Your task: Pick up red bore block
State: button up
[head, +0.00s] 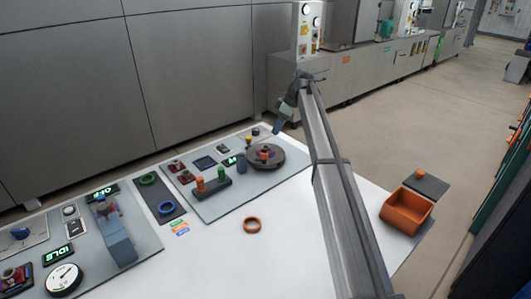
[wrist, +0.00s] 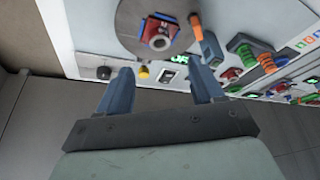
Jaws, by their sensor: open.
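A small red block with a round bore and some blue on its sides (wrist: 158,34) sits on a grey round turntable (wrist: 128,18) at the top of the wrist view. In the head view the turntable (head: 276,164) is at the back right of the white table, and the block (head: 264,153) looks small on it. My gripper (head: 277,131) is above and behind the turntable, apart from the block. In the wrist view my gripper (wrist: 162,72) has its two blue-grey fingers spread with nothing between them. The block lies beyond the fingertips.
An orange peg (wrist: 196,27) stands at the turntable's edge. A holder with orange and green pegs (head: 211,186) is left of the turntable. An orange ring (head: 252,226) lies on the open white tabletop. An orange bin (head: 407,211) is at the right.

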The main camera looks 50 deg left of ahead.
send_near(265, 150)
jog(key=f, duration=0.1)
jog(key=w+a+f, duration=0.1)
jog(key=shift+w+a+f, duration=0.1)
jog(key=shift+a+f, duration=0.15)
jog(key=shift+f, duration=0.1)
jog(key=shift+a+x, duration=0.2)
jog(key=shift+x, duration=2.6)
jog(key=shift+r, duration=0.15)
grip_shut()
